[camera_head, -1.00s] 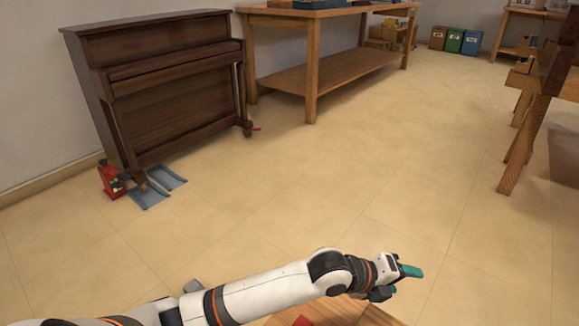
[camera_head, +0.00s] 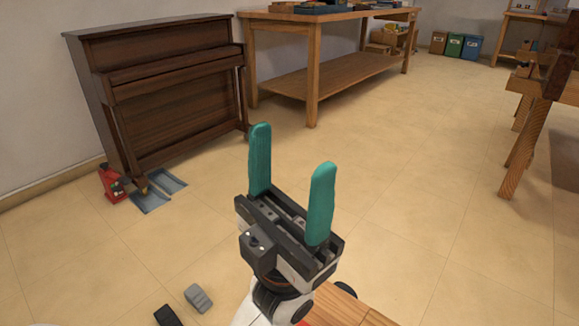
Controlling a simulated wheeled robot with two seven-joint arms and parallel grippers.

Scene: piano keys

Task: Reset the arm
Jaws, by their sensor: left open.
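My left gripper (camera_head: 290,180) is in the lower middle of the head view, raised above the floor with its two teal fingers pointing up. The fingers are wide apart and nothing is between them. My left arm comes up from the bottom edge below it. My right gripper is not in view. A dark brown upright piano (camera_head: 165,90) stands against the wall at the upper left, well apart from the gripper.
A wooden surface (camera_head: 350,308) shows at the bottom, close to my arm. A long wooden workbench (camera_head: 330,75) stands behind the gripper. A red jack (camera_head: 112,184) and blue-grey pieces (camera_head: 152,200) lie by the piano. Another wooden bench (camera_head: 530,130) stands right. The middle floor is clear.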

